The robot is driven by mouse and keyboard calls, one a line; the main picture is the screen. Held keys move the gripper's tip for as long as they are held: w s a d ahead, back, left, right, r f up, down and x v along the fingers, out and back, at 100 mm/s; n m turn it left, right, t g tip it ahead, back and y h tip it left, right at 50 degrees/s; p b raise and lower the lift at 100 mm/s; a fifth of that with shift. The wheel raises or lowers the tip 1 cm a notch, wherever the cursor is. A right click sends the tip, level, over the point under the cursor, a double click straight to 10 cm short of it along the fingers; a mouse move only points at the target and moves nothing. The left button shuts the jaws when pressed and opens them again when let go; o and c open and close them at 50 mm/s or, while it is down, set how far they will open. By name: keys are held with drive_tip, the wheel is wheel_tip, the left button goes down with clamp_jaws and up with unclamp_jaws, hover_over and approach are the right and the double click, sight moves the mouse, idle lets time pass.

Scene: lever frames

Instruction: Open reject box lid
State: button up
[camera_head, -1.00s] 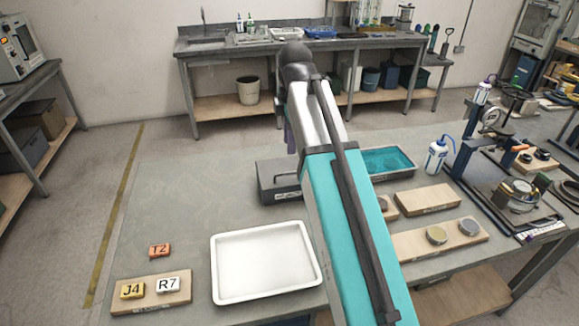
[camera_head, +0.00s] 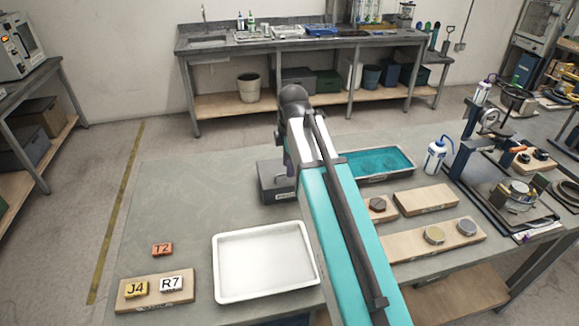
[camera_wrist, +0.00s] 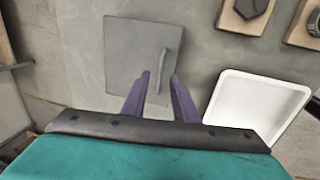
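The reject box (camera_head: 274,192) is a dark grey box on the table, partly hidden behind my arm in the head view. In the wrist view its flat grey lid (camera_wrist: 130,45) lies below my gripper and looks shut. A grey bar handle (camera_wrist: 163,65) stands near the lid's right side. My gripper (camera_wrist: 160,75) has two purple fingers spread apart with nothing held. In the wrist view the fingertips point at the lid, with the handle's lower end between them. I cannot tell the remaining height over the handle. In the head view the purple fingers (camera_head: 289,160) show just above the box.
A white tray (camera_head: 217,268) stands in front of the box. A teal-filled tray (camera_head: 402,172) is behind to the right. Wooden blocks (camera_head: 425,200) and a wash bottle (camera_head: 436,156) stand further right. Small tags T2, J4 and R7 are at front left. The table's left part is clear.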

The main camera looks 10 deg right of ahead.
drive_tip(key=shift+w+f, duration=0.2)
drive_tip(key=shift+f, duration=0.7)
clamp_jaws()
idle(1.0)
